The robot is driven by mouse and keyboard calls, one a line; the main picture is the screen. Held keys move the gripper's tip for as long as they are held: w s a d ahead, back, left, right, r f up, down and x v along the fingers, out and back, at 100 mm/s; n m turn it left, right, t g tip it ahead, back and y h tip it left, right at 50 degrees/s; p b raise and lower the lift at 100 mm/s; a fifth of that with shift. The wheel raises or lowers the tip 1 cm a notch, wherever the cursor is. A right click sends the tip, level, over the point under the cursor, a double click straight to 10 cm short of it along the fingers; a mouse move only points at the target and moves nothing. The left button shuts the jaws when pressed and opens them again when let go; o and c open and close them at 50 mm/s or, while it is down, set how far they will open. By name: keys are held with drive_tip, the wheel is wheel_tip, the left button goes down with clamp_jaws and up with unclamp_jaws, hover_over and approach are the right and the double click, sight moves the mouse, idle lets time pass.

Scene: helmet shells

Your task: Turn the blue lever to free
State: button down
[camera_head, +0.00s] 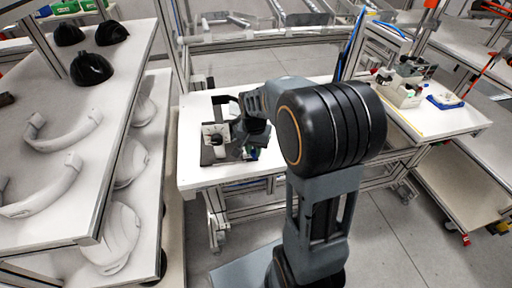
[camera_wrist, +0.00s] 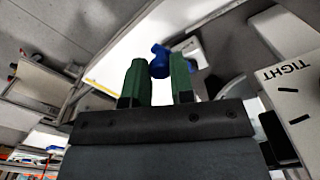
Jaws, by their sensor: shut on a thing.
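The blue lever (camera_wrist: 159,60) shows in the wrist view between the green fingertips of my gripper (camera_wrist: 158,75), which is shut on it. A white plate (camera_wrist: 292,100) at the right of the wrist view carries the word TIGHT, seen upside down, and short black marks. In the head view the fixture's white plate (camera_head: 213,138) stands on the table, left of my gripper (camera_head: 252,152). My arm hides part of the fixture there. The lever's angle against the marks cannot be told, and no "free" mark is readable.
The fixture stands on a white table (camera_head: 225,176). At left, a shelf (camera_head: 60,140) holds black helmet shells (camera_head: 91,68) and white curved parts (camera_head: 62,135). At right, another table (camera_head: 440,122) holds small devices. Open floor (camera_head: 395,225) lies right of my arm.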

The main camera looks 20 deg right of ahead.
sight(254, 150)
idle(0.3)
drive_tip(key=c, duration=1)
unclamp_jaws()
drive_tip(key=shift+a, duration=0.1)
wheel_tip(254, 150, up, 14)
drive_tip(key=shift+f+p, duration=0.1)
drive_tip(key=shift+p, duration=0.4)
drive_tip(key=s+a+f+n+t, duration=0.1)
drive_tip(key=s+n, duration=0.1)
drive_tip(key=s, duration=0.2)
drive_tip(key=s+a+f+n+t+p, duration=0.1)
drive_tip(key=s+a+n, duration=0.1)
drive_tip(key=s+n, duration=0.1)
drive_tip(key=s+a+f+n+t+p, duration=0.1)
drive_tip(key=s+a+n, duration=0.1)
drive_tip(key=s, duration=0.3)
drive_tip(key=shift+s+a+f+n+t, duration=0.15)
drive_tip(key=shift+s+a+n+t, duration=0.15)
drive_tip(key=shift+n, duration=0.4)
